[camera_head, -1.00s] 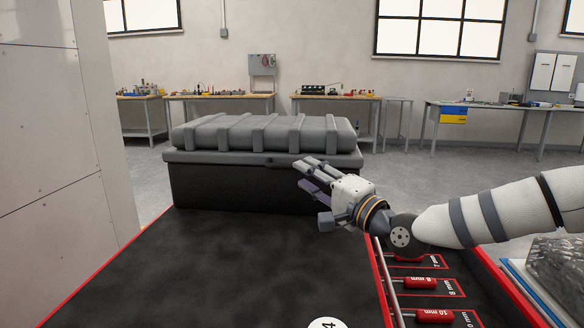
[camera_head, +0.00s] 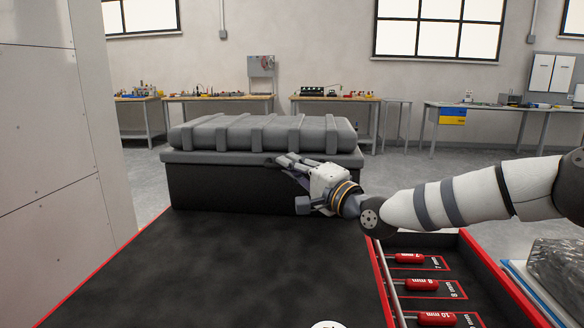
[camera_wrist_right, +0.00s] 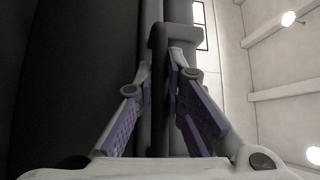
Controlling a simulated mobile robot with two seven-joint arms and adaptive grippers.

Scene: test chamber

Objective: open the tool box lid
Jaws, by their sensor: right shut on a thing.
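The grey tool box (camera_head: 225,182) stands at the far end of the black work surface. Its ribbed lid (camera_head: 230,133) is down on the box. My right gripper (camera_head: 284,162) is at the front of the box, at the lid's front edge near the middle. In the right wrist view, the fingers (camera_wrist_right: 165,95) with purple pads close around a dark, narrow part (camera_wrist_right: 159,85) at the lid's edge, which looks like the latch. The fingers partly hide that part in the head view. My left gripper is not in view.
The black work surface (camera_head: 230,270) in front of the box is clear. At the right, a red-edged tray (camera_head: 470,285) holds several red-handled tools. A pale wall panel (camera_head: 50,150) stands close at the left. Workbenches (camera_head: 220,97) line the back wall.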

